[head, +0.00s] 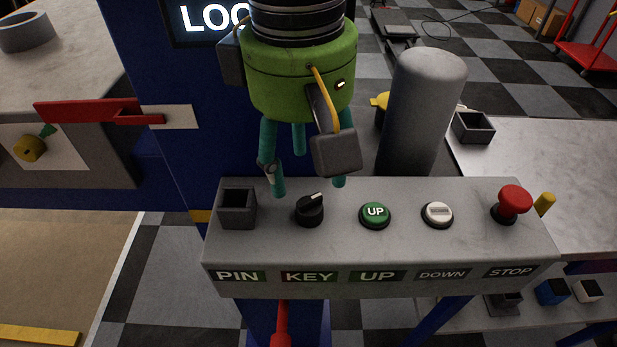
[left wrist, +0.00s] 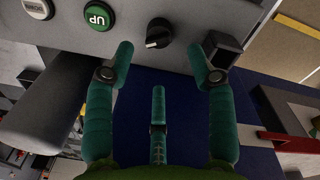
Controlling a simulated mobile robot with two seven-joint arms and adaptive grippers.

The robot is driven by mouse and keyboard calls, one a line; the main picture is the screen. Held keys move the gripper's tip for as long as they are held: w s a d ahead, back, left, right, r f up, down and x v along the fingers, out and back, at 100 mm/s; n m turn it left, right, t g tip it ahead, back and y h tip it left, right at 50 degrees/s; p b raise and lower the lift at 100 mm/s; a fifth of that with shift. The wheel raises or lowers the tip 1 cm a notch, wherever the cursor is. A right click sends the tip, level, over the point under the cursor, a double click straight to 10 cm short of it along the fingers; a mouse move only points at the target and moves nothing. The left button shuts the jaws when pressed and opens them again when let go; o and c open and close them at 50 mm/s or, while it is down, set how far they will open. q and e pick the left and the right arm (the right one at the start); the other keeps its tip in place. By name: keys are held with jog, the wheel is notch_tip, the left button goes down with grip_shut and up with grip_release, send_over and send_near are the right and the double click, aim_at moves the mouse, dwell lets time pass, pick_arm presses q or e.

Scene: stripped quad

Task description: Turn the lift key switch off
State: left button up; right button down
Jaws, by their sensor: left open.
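The key switch (head: 310,210) is a round black knob with a pale pointer, above the KEY label on the grey control panel (head: 340,235). Its pointer slants up and to the right in the head view. My left gripper (head: 308,182) hangs just behind and above the knob, its teal fingers spread and empty. In the left wrist view the knob (left wrist: 158,33) lies beyond and roughly midway between two fingertips (left wrist: 160,50), with no contact visible. The third finger shows lower in the middle. My right gripper is not in view.
The panel also carries a black square pin socket (head: 237,207) left of the key, a green UP button (head: 375,213), a white DOWN button (head: 437,213) and a red STOP knob (head: 514,201). A grey cylinder (head: 425,110) stands behind the panel's right half.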

aim_at(308, 200)
pick_arm(q)
jog(key=shift+s+f, duration=0.15)
jog(key=shift+f, duration=0.45)
jog(key=shift+s+f, duration=0.15)
jog(key=shift+f, duration=0.4)
jog(key=f, duration=0.3)
jog(key=shift+w+d+f, duration=0.1)
jog(key=shift+w+f, duration=0.1)
jog(key=shift+f, duration=0.4)
grip_shut()
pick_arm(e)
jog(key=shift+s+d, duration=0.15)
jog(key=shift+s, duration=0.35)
